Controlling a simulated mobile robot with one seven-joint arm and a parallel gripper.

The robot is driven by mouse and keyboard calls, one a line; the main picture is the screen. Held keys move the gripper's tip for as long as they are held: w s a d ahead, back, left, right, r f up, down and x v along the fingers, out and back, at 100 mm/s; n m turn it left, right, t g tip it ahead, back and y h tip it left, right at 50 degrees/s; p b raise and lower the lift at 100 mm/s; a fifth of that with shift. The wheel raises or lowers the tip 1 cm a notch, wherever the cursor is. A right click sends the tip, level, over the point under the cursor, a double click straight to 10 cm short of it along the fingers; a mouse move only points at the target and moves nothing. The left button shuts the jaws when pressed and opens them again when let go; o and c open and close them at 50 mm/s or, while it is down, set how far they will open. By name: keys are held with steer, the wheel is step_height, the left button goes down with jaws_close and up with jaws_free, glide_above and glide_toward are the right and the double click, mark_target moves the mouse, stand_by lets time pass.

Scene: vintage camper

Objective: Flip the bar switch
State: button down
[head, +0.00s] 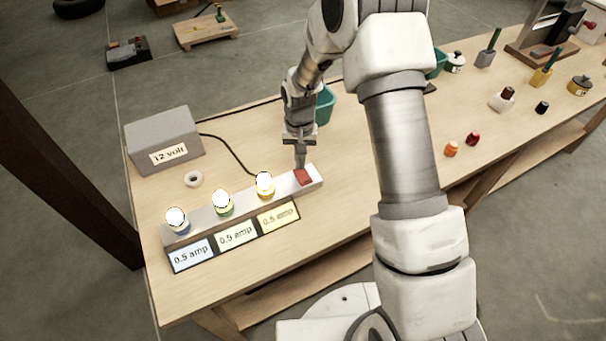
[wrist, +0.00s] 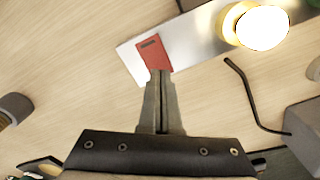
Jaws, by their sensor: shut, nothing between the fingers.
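The bar (head: 240,205) is a long pale metal strip on the wooden table, with a red rocker switch (head: 303,177) at its right end. Three lit bulbs stand along it: blue-based (head: 177,220), green-based (head: 223,203) and yellow-based (head: 265,185). My gripper (head: 301,164) is shut and empty, pointing down at the switch. In the wrist view the red switch (wrist: 153,52) lies right at my fingertips (wrist: 160,74), which overlap its near edge. I cannot tell whether they touch it.
A grey box labelled 12 volt (head: 165,140) stands behind the bar, with a black cable (head: 229,147) running from it. A tape ring (head: 194,179) lies between them. Label cards (head: 236,234) lie in front. A teal bin (head: 325,104) is behind my gripper.

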steer(key=shift+f+b, duration=0.55)
steer(key=shift+f, duration=0.2)
steer(key=shift+r, duration=0.1)
steer(key=shift+r+p, duration=1.9)
steer(key=shift+r, duration=1.6)
